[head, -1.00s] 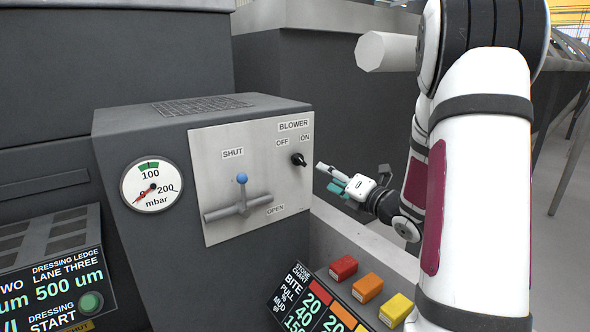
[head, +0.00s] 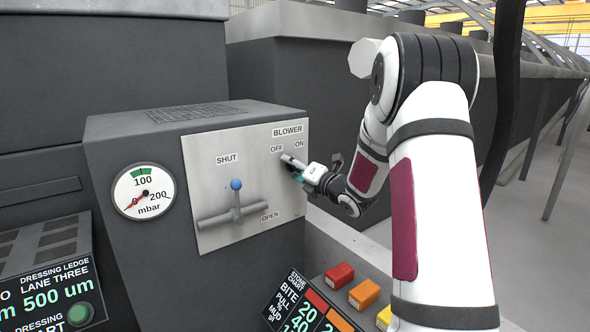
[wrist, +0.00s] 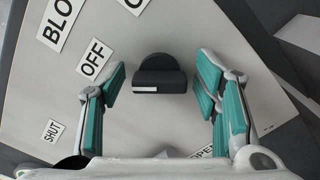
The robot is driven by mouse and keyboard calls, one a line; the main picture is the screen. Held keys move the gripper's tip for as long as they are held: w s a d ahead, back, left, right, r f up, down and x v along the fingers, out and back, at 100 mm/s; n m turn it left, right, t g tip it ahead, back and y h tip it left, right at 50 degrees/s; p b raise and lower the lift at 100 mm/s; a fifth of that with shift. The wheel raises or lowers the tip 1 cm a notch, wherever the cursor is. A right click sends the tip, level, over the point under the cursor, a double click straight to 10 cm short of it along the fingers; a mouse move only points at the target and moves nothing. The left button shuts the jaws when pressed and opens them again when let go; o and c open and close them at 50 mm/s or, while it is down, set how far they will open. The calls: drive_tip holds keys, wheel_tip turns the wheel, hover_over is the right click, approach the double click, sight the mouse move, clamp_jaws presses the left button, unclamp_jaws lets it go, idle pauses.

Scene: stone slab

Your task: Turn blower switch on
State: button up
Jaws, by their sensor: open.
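The blower switch (wrist: 158,75) is a black rotary knob with a white mark on its grip bar, set on a pale metal panel (head: 210,180). In the wrist view it sits between my two teal-padded fingers, with a gap on each side. The white mark lies toward the left end of the bar, on the side of the OFF label (wrist: 95,58). In the head view my gripper (head: 290,168) is at the panel under the BLOWER label and mostly covers the knob. My gripper is open and holds nothing.
A valve lever with a blue ball (head: 236,184) stands left of my gripper, between SHUT and OPEN. A pressure gauge (head: 143,192) is further left. Red (head: 339,275), orange (head: 364,294) and yellow blocks sit below. Grey floor lies open at the right.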

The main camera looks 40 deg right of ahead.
drive_tip(key=c, duration=1.2)
drive_tip(key=shift+o, duration=0.2)
drive_tip(key=shift+m, duration=0.3)
drive_tip(key=m+b, duration=0.2)
drive_tip(key=m, duration=0.1)
drive_tip(key=shift+m, duration=0.3)
drive_tip(key=m+b, duration=0.1)
drive_tip(key=m, duration=0.2)
drive_tip(key=shift+m, duration=0.3)
drive_tip(key=m, duration=0.4)
drive_tip(key=shift+r+m, duration=0.1)
drive_tip(key=shift+m, duration=0.2)
drive_tip(key=shift+m+p, duration=0.7)
drive_tip(key=shift+m, duration=1)
